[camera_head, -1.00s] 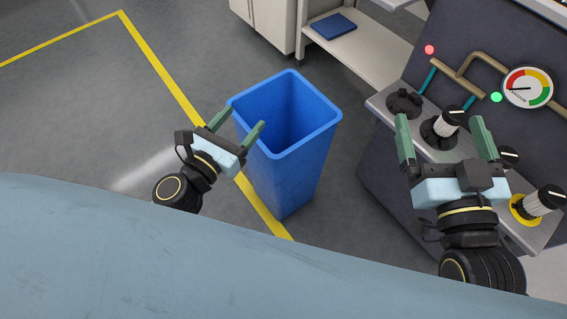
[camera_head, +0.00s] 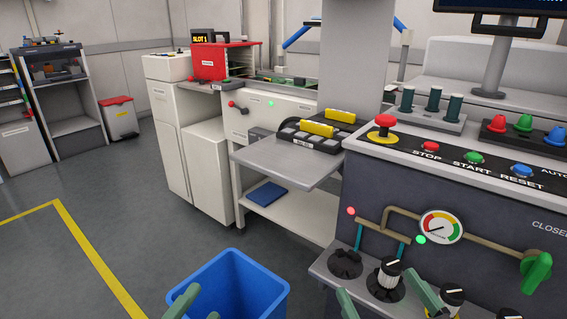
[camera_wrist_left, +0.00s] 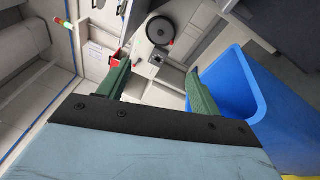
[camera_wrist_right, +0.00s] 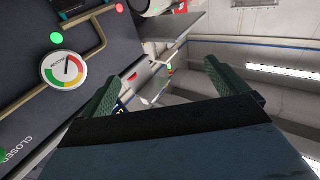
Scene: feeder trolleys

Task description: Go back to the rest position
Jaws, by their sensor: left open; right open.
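My left gripper (camera_head: 198,302) shows only its green fingertips at the bottom edge of the head view, in front of the blue bin (camera_head: 236,280). It is open and empty; its fingers (camera_wrist_left: 158,92) stand apart in the left wrist view, with the bin (camera_wrist_left: 262,110) on the right. My right gripper (camera_head: 385,296) shows its green fingertips at the bottom of the head view, in front of the machine's lower ledge. It is open and empty; its fingers (camera_wrist_right: 158,88) stand apart in the right wrist view. Both wrists are out of the head view.
The machine panel (camera_head: 470,215) with a gauge (camera_head: 441,227), knobs (camera_head: 388,276) and a green valve handle (camera_head: 537,272) stands on the right. A tray shelf (camera_head: 285,165) juts out at the middle. A blue folder (camera_head: 267,194) lies on a low shelf. The floor at left is clear.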

